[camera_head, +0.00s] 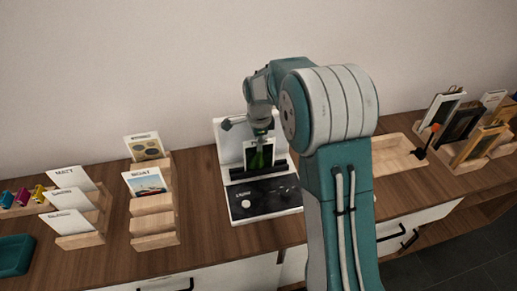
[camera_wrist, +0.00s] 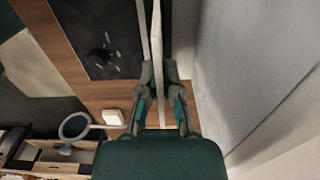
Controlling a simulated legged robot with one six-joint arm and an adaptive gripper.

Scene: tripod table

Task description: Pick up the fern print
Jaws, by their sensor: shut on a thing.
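The fern print (camera_head: 261,158) is a pale card with a dark green picture. It stands upright at the white and black stand (camera_head: 286,195) in the middle of the table, just behind or in its dark bar. My gripper (camera_head: 260,141) is above it, shut on its top edge. In the wrist view my gripper (camera_wrist: 160,95) has its fingers on both sides of a thin pale edge, the print (camera_wrist: 157,50) seen edge-on. I cannot tell whether the print's lower edge still rests in the stand.
Wooden racks with cards, including a boat print (camera_head: 146,184) and a MATT card (camera_head: 70,178), stand left. A teal tray (camera_head: 14,255) is at far left. A wooden tray (camera_head: 395,160) and a rack of frames (camera_head: 462,125) are right. The wall is close behind.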

